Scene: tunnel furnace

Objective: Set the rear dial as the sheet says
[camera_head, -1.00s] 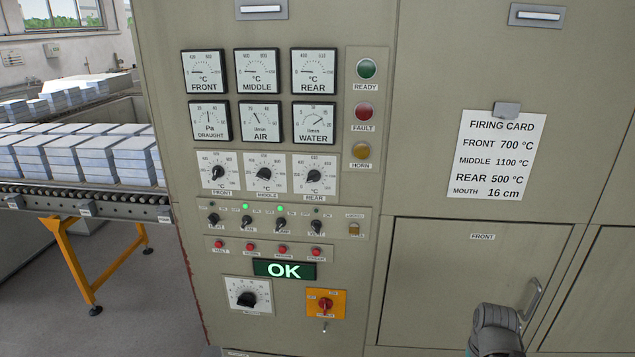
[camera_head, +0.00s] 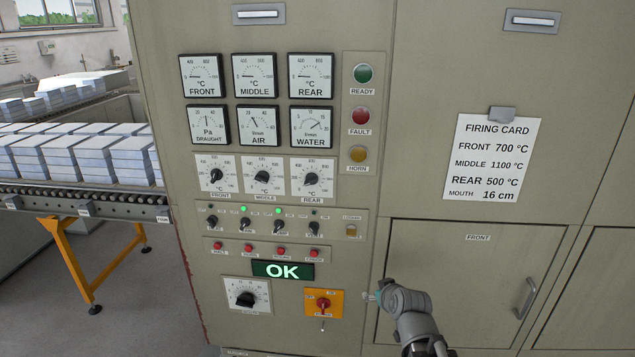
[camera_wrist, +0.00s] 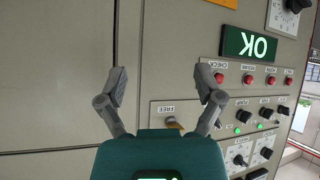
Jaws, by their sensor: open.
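The rear dial (camera_head: 311,179) is a black knob on a white scale plate, rightmost of three in the head view; its exact setting is too small to read. The firing card (camera_head: 492,158) says REAR 500 °C, with FRONT 700, MIDDLE 1100 and MOUTH 16 cm. My gripper (camera_head: 374,296) is low, right of the orange switch and well below the rear dial. In the wrist view my gripper (camera_wrist: 162,78) is open, with nothing between its fingers. That view shows the panel upside down, and I cannot surely tell the rear dial there.
Above the dial is the rear gauge (camera_head: 310,75). Below it are a row of switches (camera_head: 279,226), red buttons (camera_head: 282,251), a lit OK display (camera_head: 283,270) and an orange switch (camera_head: 323,303). A door handle (camera_head: 526,298) sticks out at right.

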